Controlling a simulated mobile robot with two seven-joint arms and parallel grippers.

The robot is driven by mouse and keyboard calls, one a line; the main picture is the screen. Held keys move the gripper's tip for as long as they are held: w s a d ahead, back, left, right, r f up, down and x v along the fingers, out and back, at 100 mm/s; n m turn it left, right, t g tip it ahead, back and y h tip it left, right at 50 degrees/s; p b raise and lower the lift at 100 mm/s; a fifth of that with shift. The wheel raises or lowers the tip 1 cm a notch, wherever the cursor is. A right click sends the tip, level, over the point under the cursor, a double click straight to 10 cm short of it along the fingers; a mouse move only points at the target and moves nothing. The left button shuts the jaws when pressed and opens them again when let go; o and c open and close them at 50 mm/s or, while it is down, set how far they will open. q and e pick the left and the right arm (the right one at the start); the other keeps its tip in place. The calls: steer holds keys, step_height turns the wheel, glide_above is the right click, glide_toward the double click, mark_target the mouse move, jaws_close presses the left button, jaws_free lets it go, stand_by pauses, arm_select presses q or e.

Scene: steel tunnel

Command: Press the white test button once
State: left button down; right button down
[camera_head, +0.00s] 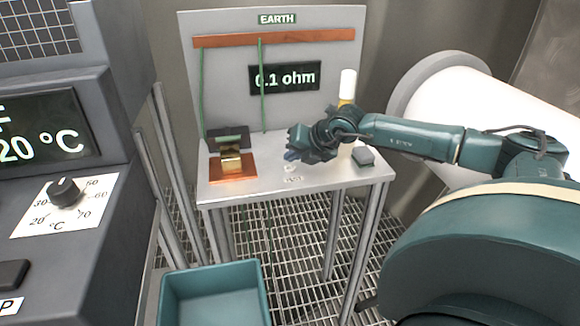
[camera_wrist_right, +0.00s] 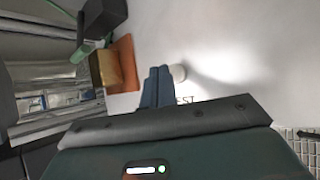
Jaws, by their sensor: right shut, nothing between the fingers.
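The white test button (camera_wrist_right: 179,72) is a small round knob on the pale table top, beside the blue fingertips in the right wrist view. In the head view the button (camera_head: 290,168) shows small, just below my fingers and above a printed label. Part of the label shows in the wrist view and reads "EST". My right gripper (camera_head: 291,156) is shut and empty, its fingers (camera_wrist_right: 156,87) together close to the button. I cannot tell whether they touch it. My left gripper is not in view.
The table (camera_head: 225,193) has an upright "EARTH" panel (camera_head: 225,60) with a display (camera_head: 284,78) reading 0.1 ohm. A copper plate with a brass block (camera_head: 231,161) stands left, a grey block (camera_head: 363,156) right. A teal bin (camera_head: 215,273) sits below in front.

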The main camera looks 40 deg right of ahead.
mark_target(293, 169)
steer(key=shift+r+p, duration=1)
steer(key=shift+r, duration=1.45)
steer(key=shift+r, duration=0.1)
